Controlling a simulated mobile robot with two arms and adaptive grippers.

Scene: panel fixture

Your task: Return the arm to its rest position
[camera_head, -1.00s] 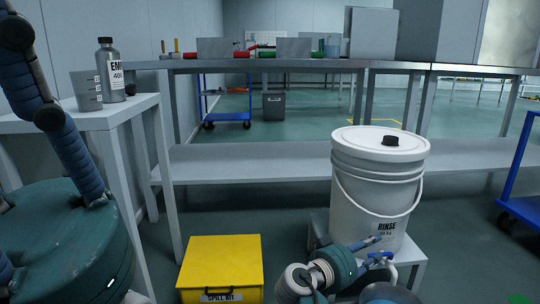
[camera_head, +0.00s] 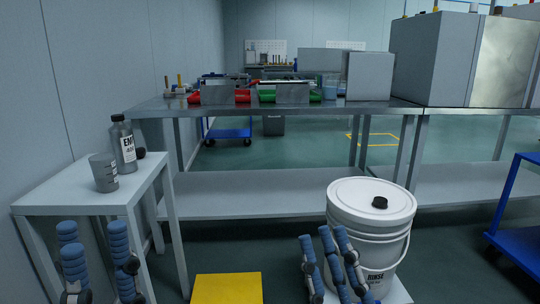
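My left gripper (camera_head: 93,232) is at the bottom left, in front of the small white side table (camera_head: 60,200). Its blue segmented fingers point up and stand apart, with nothing between them. My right gripper (camera_head: 319,240) is at the bottom centre-right, in front of the white rinse bucket (camera_head: 350,212). Its blue fingers point up, closer together than the left ones but spread, with no object seen between them. Whether a finger touches the bucket cannot be told. The wrists and arms below are mostly cut off by the lower edge.
A bottle (camera_head: 123,146) and grey cup (camera_head: 104,173) stand on the side table. A yellow box (camera_head: 227,289) is on the floor between the grippers. A long workbench (camera_head: 250,108) with a lower shelf (camera_head: 250,193) runs behind. A blue cart (camera_head: 520,229) is at the right.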

